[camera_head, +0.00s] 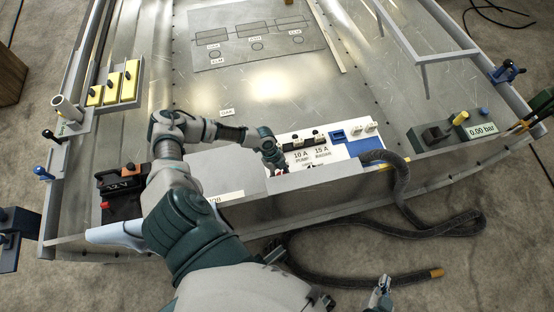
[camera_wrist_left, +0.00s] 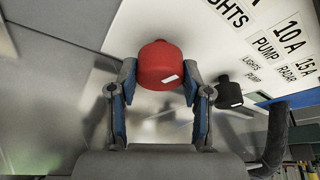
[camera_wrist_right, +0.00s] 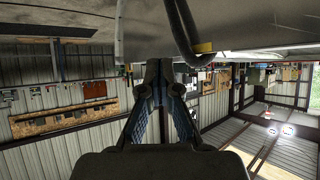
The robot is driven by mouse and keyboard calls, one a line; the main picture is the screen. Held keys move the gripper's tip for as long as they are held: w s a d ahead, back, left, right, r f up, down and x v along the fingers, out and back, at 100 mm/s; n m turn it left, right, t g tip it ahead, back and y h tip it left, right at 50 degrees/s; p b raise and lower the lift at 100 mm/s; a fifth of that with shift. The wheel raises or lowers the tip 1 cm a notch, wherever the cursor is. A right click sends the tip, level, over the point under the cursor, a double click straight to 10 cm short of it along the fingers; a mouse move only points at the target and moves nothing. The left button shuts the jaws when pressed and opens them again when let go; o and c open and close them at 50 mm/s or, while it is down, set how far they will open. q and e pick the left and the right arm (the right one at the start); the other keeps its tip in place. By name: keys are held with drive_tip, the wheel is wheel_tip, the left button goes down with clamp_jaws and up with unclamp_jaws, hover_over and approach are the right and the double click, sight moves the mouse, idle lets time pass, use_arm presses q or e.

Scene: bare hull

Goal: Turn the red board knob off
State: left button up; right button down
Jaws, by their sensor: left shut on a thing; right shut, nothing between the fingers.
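The red board knob (camera_wrist_left: 160,62) is on the white switch panel (camera_head: 345,150), with a small white mark on its lower right side in the left wrist view. My left gripper (camera_head: 276,167) reaches the panel's left end, and its two fingers (camera_wrist_left: 159,84) are shut on the red knob, one on each side. In the head view the hand hides most of the knob. My right gripper (camera_head: 383,286) is shut and empty, low in the head view, well apart from the panel. Its closed fingers (camera_wrist_right: 160,78) show in the right wrist view.
A black knob (camera_wrist_left: 229,94) labelled for lights and pump is close beside the red one. A dark hose (camera_head: 400,185) loops from the panel's right to the floor. A 12 V battery box (camera_head: 122,188) is at left, a 0.00 bar gauge (camera_head: 481,130) at right.

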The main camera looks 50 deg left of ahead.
use_arm(q)
drive_tip(key=n+t+p, duration=0.1)
drive_tip(key=n+p, duration=0.1)
drive_tip(key=shift+a+n, duration=0.1)
drive_tip(key=shift+n, duration=0.3)
use_arm(e)
drive_tip(key=s+d+f+g+h, duration=0.1)
drive_tip(key=s+d+f+g, duration=0.2)
drive_tip(key=s+g, duration=0.2)
drive_tip(key=s, duration=0.3)
drive_tip(key=shift+s+f+g+h, duration=0.2)
drive_tip(key=shift+f+g+h, duration=0.1)
drive_tip(key=shift+f+g, duration=0.1)
drive_tip(key=shift+d, duration=0.1)
use_arm(q)
drive_tip(key=o, duration=1.2)
drive_tip(key=shift+c, duration=0.2)
use_arm(e)
drive_tip(key=shift+w, duration=0.1)
use_arm(q)
drive_tip(key=v, duration=1.1)
drive_tip(key=shift+r, duration=0.4)
